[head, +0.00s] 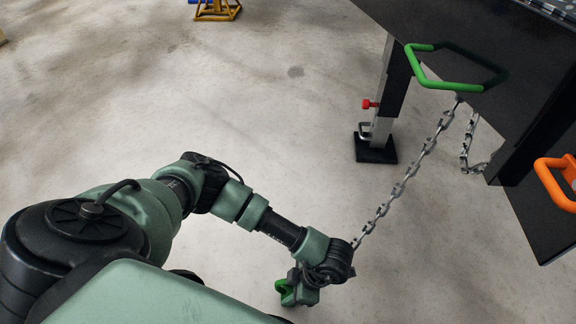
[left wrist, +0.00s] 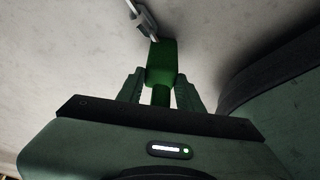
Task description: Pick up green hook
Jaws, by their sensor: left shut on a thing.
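The green hook (head: 282,287) is at the bottom middle of the head view, partly hidden by my left gripper (head: 298,286). In the left wrist view, the green hook (left wrist: 161,64) stands between the two fingers of my left gripper (left wrist: 160,92), which is shut on it. A metal link joins its far end there. A silver chain (head: 405,180) runs from below the trailer down to my left wrist in the head view. The hook's far part is hidden. My right gripper is not in view.
The dark trailer frame (head: 480,45) fills the upper right, with a green handle (head: 450,86) and an orange handle (head: 548,182). A trailer jack leg (head: 380,125) stands on a black foot. A yellow stand (head: 217,10) is far back. The concrete floor at left is clear.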

